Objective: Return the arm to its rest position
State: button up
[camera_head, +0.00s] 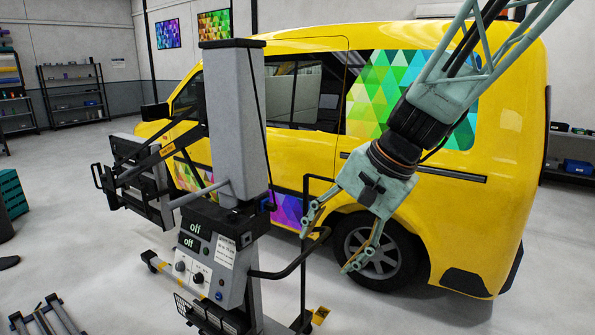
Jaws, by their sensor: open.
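My gripper (340,248) hangs at the right of centre, in front of the van's rear wheel in the picture. It is pale green, with its two fingers spread apart and pointing down and left. Nothing shows between the fingers. My arm (425,115) comes down from the top right edge, across the van's rear side. The gripper's distance from the van's side cannot be told from this one view.
A yellow van (400,60) with coloured triangle wraps fills the background. A grey column stand (232,120) with a control box (210,258) reading "off" stands left of the gripper; its black bars reach close to it. Free floor (545,265) shows at right.

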jog(key=s+d+r+n+h+b, duration=0.1)
jog(key=s+d, duration=0.3)
jog(key=s, duration=0.6)
jog(key=s+d+r+n+h, duration=0.1)
jog(key=s+d, duration=0.4)
jog(key=s, duration=0.6)
jog(key=s+d+r+n+t+h+b, duration=0.1)
jog(key=s+d+n, duration=0.3)
jog(key=s, duration=0.7)
jog(key=shift+d+r+n+h+b, duration=0.15)
jog(key=shift+r+n+h+b, duration=0.15)
jog(key=shift+r+n+h, duration=0.4)
